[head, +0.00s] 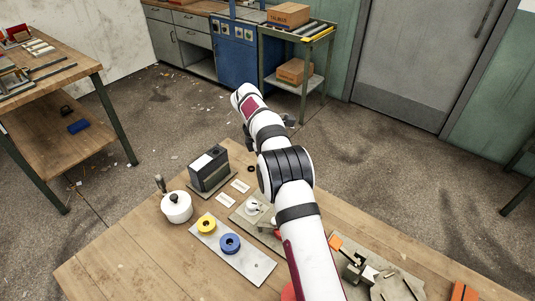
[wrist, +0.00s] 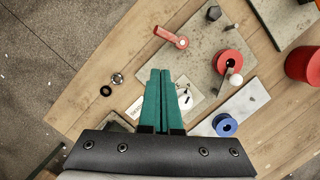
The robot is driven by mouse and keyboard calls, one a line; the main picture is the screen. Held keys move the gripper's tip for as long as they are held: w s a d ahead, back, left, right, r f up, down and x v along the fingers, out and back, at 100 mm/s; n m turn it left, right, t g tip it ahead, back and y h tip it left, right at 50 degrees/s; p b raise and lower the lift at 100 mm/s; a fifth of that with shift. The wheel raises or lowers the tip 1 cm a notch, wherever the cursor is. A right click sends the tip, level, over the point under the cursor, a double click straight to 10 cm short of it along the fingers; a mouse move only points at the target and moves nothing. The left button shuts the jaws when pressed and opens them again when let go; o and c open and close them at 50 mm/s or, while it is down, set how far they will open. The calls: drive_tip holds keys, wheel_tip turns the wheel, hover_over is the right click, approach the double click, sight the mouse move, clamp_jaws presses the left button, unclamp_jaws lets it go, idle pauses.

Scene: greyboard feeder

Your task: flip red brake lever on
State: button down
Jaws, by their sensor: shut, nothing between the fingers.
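The red brake lever (wrist: 168,36) shows in the wrist view, near the edge of a grey plate (wrist: 204,48). Its round hub lies at its right end and its handle points up and left in the picture. My gripper (wrist: 160,71) has its two green fingers together, with nothing between them. The fingertips appear below the lever in the picture, apart from it; their height above the table is unclear. In the head view my arm covers part of the plate (head: 240,217); a small red piece beside the arm may be the lever.
A blue spool (wrist: 224,125) sits on a pale strip, with a yellow spool (head: 207,224) in the head view. A white pot (head: 176,207) and dark box (head: 209,170) stand to the left.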

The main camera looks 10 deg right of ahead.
drive_tip(key=v, duration=0.6)
drive_tip(key=shift+r, duration=0.15)
drive_tip(key=s+r+m+y, duration=0.1)
drive_tip(key=s+r+m, duration=0.3)
drive_tip(key=s, duration=0.3)
drive_tip(key=s+d+r+m+y, duration=0.1)
drive_tip(key=s+r+m, duration=0.3)
drive_tip(key=s, duration=0.3)
drive_tip(key=s+r+m+y, duration=0.1)
drive_tip(key=s+r+m, duration=0.3)
drive_tip(key=s, duration=0.3)
drive_tip(key=s+a+f+m+y, duration=0.1)
drive_tip(key=s+f+m, duration=0.2)
drive_tip(key=s, duration=0.7)
drive_tip(key=s+f+m, duration=0.4)
drive_tip(key=s+m, duration=0.3)
drive_tip(key=s, duration=0.4)
drive_tip(key=shift+a+m+y, duration=0.3)
drive_tip(key=shift+a+y, duration=0.1)
